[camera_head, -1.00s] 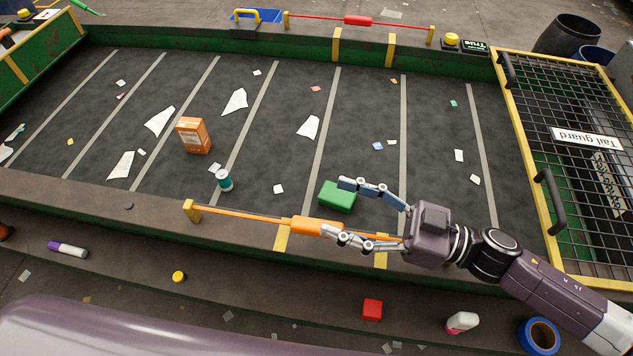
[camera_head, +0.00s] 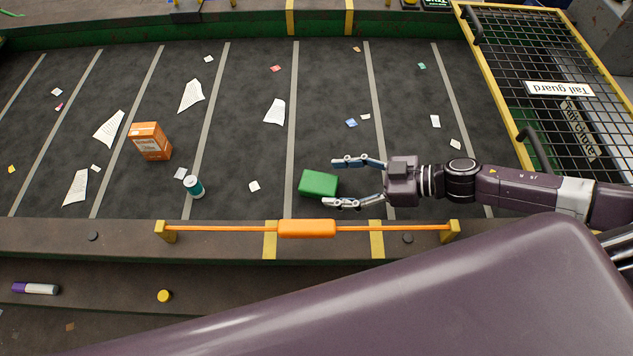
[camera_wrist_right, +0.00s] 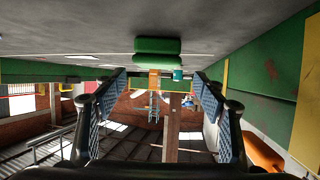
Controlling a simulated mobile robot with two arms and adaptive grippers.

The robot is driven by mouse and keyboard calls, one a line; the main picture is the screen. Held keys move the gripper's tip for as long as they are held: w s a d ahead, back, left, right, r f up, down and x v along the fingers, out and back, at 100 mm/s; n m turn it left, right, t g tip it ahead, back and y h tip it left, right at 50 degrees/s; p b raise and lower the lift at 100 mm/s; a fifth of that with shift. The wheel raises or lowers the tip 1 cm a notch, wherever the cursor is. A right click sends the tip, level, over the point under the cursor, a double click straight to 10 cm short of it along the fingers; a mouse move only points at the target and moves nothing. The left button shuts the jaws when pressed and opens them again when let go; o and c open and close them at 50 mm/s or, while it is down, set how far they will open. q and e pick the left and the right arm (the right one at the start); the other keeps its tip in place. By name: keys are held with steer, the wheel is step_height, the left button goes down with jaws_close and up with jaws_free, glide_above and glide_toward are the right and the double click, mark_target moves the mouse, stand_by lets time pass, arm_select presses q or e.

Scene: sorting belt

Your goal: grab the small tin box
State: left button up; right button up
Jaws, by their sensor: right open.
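A small green box (camera_head: 319,183), which looks like the tin box, lies on the dark belt (camera_head: 240,130), near its front edge. It also shows in the right wrist view (camera_wrist_right: 158,46), ahead between the fingers. My right gripper (camera_head: 333,183) is open just to the right of the box. Its fingertips reach about the box's right end, one on the far side and one on the near side. Whether they touch it I cannot tell. My left gripper is not in view.
An orange carton (camera_head: 150,142) and a teal-capped can (camera_head: 193,186) stand farther left on the belt among paper scraps. An orange bar (camera_head: 307,228) runs along the front rail. A yellow-framed tail guard (camera_head: 540,90) stands at the right.

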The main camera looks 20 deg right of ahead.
mark_target(320, 182)
steer(key=p+x, duration=0.1)
steer(key=x, duration=0.3)
steer(key=shift+w+d+f, duration=0.15)
steer(key=shift+w+f, duration=0.05)
steer(key=shift+w+a+f+p, duration=0.3)
steer(key=shift+a+f, duration=0.1)
steer(key=shift+a, duration=0.05)
steer(key=shift+c, duration=0.4)
steer(key=c, duration=1.2)
steer(key=shift+o, duration=0.2)
steer(key=shift+r, duration=0.1)
